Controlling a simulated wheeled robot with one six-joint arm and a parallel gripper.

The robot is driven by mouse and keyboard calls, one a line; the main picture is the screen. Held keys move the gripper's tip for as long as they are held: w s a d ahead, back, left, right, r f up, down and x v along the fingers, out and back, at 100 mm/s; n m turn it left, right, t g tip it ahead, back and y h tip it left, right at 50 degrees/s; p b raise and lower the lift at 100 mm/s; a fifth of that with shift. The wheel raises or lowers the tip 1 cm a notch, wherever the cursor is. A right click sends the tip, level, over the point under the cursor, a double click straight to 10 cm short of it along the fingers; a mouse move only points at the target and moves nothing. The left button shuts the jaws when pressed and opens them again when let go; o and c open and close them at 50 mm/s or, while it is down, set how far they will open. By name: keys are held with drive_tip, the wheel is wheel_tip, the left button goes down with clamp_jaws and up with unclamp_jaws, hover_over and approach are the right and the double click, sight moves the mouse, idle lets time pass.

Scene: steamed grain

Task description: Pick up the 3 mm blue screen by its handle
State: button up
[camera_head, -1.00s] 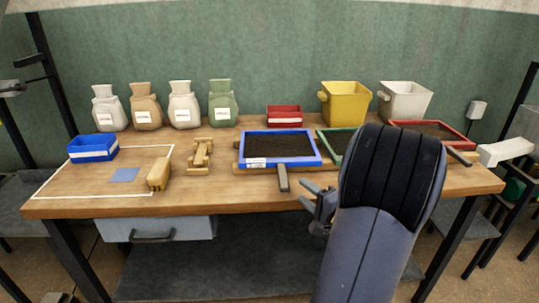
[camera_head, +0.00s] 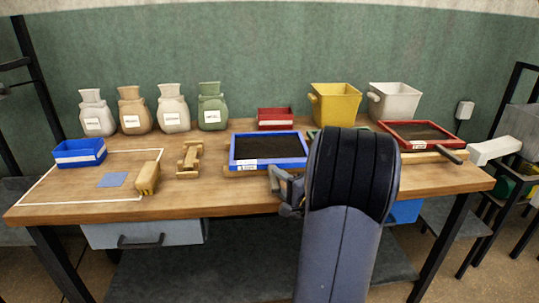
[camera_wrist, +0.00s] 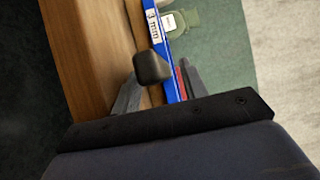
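The blue screen (camera_head: 233,165) lies on the workbench with its dark mesh facing up. In the wrist view its blue rim (camera_wrist: 171,70) and "3 mm" label show beside the dark end of its handle (camera_wrist: 152,66). My gripper (camera_head: 284,184) is at the bench's front edge, just in front of the screen. In the wrist view its two fingers are apart, one on each side of the handle end. I cannot tell whether either finger touches it. In the head view the gripper hides most of the handle.
A green screen (camera_head: 312,133) stands right of the blue one, mostly behind my arm. A red screen (camera_head: 383,127) with a dark handle lies farther right. A wooden stand (camera_head: 189,160) and a brush (camera_head: 147,178) lie left. Sacks, bins and a red tray (camera_head: 275,118) line the back.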

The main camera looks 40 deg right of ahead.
clamp_jaws()
idle(0.5)
